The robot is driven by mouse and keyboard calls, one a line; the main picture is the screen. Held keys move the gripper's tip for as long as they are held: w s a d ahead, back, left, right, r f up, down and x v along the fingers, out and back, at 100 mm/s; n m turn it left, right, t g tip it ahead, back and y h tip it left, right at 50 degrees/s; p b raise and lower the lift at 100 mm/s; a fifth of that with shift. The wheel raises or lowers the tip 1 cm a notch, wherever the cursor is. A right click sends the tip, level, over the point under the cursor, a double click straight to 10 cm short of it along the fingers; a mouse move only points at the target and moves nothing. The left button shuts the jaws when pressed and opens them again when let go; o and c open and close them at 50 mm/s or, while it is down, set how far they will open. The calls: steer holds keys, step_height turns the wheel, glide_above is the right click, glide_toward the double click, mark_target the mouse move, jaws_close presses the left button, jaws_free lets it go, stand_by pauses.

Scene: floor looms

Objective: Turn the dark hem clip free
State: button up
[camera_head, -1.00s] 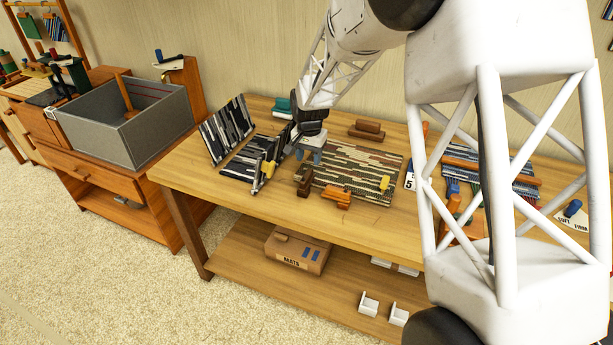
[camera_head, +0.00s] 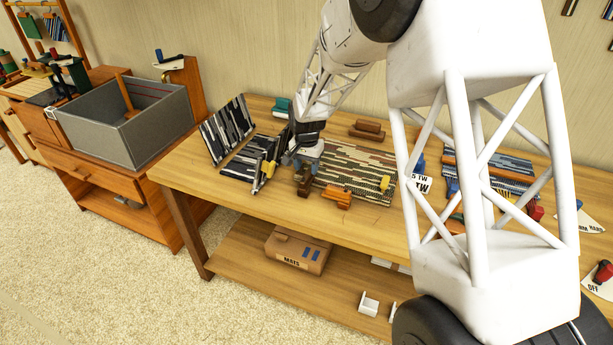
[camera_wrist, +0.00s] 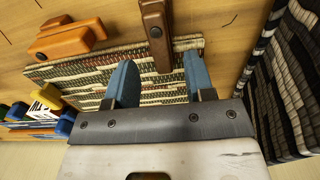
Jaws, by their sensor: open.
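The dark brown hem clip (camera_head: 304,187) is at the near left edge of the striped woven mat (camera_head: 352,165) on the wooden table. In the wrist view it is a long dark bar (camera_wrist: 156,32) with a round pivot, reaching from the bare wood onto the mat (camera_wrist: 150,90). My gripper (camera_head: 307,163) is pointing down right at the clip. Its two blue fingers (camera_wrist: 160,82) are apart, and the clip's end shows between them. I cannot tell whether either finger touches it.
An orange clip (camera_head: 337,194) sits beside the dark one on the mat's near edge, and a yellow clip (camera_head: 384,183) is at the mat's right. A dark striped stand (camera_head: 227,130) rises at left. Brown blocks (camera_head: 368,129) lie behind. Bare wood (camera_head: 265,206) is free in front.

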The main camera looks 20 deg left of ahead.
mark_target(307, 175)
steer(key=shift+f, duration=2.2)
jaws_close()
